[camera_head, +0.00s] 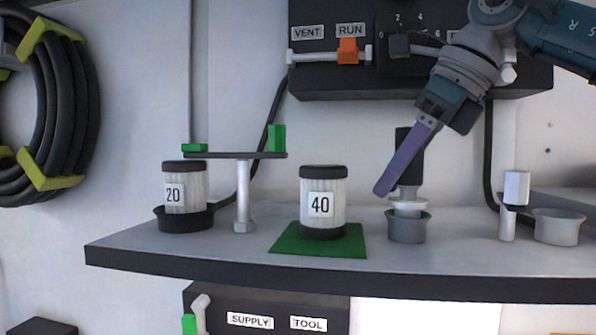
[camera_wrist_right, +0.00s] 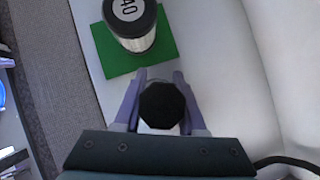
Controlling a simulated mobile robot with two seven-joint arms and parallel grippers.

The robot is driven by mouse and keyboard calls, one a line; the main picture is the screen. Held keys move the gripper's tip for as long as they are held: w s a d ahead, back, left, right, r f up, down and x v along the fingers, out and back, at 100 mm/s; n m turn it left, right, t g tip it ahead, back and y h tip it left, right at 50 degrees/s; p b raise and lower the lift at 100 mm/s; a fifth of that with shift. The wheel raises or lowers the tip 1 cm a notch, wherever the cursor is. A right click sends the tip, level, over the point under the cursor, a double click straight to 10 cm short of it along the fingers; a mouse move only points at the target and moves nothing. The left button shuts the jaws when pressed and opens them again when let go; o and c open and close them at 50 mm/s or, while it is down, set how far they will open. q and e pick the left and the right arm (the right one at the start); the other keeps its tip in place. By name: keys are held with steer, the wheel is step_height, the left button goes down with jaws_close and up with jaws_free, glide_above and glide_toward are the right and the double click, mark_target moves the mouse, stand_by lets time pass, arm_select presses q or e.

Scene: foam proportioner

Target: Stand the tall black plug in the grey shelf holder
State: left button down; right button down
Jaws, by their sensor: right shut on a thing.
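The tall black plug (camera_head: 409,160) has a black upper part, a grey lower part and a pale collar. It is upright at a grey cup-shaped holder (camera_head: 406,229) on the shelf. Its collar shows above the cup's rim; I cannot tell whether its lower end rests inside. My right gripper (camera_head: 384,190) comes down from the upper right, its purple finger slanting across the plug. In the right wrist view, the purple fingers of the gripper (camera_wrist_right: 160,78) lie on both sides of the plug's dark top (camera_wrist_right: 163,105), shut on it. My left gripper is not in view.
A canister marked 40 (camera_head: 323,187) stands on a green mat (camera_head: 290,243) left of the plug. A canister marked 20 (camera_head: 185,175) sits in a black cup. A white-topped post (camera_head: 516,188) and another grey cup (camera_head: 558,228) stand to the right. A black panel (camera_head: 330,80) hangs above.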

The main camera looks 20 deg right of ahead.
steer(key=shift+c, duration=2.4)
jaws_free()
steer(key=shift+r, duration=0.1)
steer(key=p+v, duration=0.6)
steer(key=v, duration=0.7)
steer(key=shift+w+p, duration=0.25)
steer(key=shift+p, duration=0.1)
steer(key=shift+a, duration=0.15)
